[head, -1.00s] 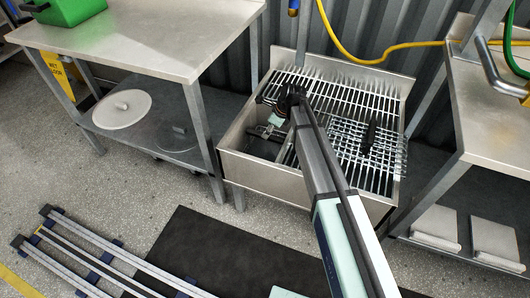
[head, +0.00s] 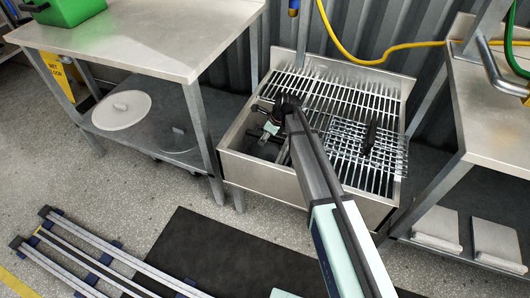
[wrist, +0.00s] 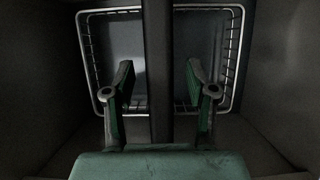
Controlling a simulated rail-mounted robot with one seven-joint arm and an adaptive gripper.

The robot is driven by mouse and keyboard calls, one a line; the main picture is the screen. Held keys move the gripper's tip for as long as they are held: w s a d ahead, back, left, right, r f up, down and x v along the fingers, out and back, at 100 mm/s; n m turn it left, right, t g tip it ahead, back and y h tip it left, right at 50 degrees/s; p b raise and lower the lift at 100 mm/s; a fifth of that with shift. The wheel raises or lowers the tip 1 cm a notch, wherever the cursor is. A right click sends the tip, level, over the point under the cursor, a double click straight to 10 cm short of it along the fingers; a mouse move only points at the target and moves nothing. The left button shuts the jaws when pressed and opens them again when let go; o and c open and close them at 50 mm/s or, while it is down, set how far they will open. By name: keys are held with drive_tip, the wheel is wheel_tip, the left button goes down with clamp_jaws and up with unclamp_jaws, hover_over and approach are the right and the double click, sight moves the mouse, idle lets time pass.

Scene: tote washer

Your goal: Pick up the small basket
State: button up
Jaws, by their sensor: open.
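The small basket (wrist: 236,60) is a pale wire frame with a grey floor, lying below my gripper in the wrist view. A dark straight bar (wrist: 158,30) crosses over its middle; I cannot tell if it belongs to the basket. My gripper (wrist: 159,75) is open, with one finger on each side of the bar and apart from it. In the head view my gripper (head: 268,131) is at the open left part of the steel sink (head: 262,181), reaching down into it. The basket is hard to make out there, in shadow and partly behind my arm.
Steel grating (head: 345,92) covers the rest of the sink, and a mesh panel with a dark handle (head: 369,137) lies on it. Dark sink walls (wrist: 285,75) stand close around the basket. Steel tables flank the sink (head: 150,40). A yellow hose (head: 345,52) hangs behind.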

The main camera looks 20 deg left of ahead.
drive_tip(key=shift+f, duration=0.2)
idle(0.3)
clamp_jaws()
